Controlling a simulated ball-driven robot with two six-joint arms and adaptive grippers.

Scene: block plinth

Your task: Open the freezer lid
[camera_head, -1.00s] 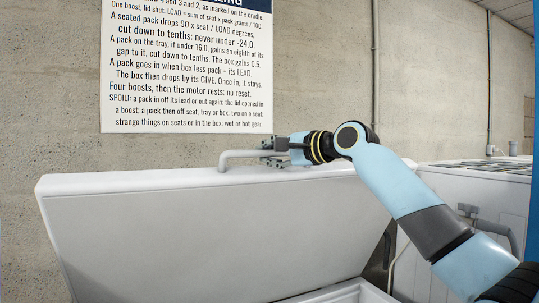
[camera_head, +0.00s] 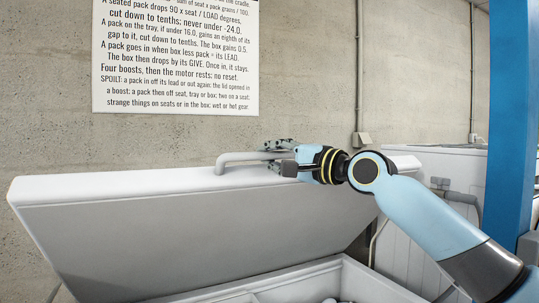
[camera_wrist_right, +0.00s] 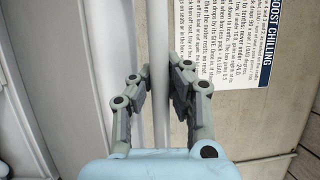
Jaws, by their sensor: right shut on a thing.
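The white freezer lid (camera_head: 130,225) stands tilted up, well raised above the freezer box (camera_head: 345,285). A grey bar handle (camera_head: 245,157) runs along the lid's top edge. My right gripper (camera_head: 282,157) is at the right part of this handle and shut on it. In the right wrist view the two fingers (camera_wrist_right: 158,95) close around the pale handle bar (camera_wrist_right: 159,60). Inside the box, a divider and some pale rounded shapes (camera_head: 335,300) show at the bottom edge of the head view. My left gripper is not in view.
A wall sign (camera_head: 175,60) with printed rules hangs behind the lid. A blue post (camera_head: 512,120) stands at the right. Another white unit (camera_head: 455,170) with a grey handle stands beyond my right arm. The concrete wall is close behind the lid.

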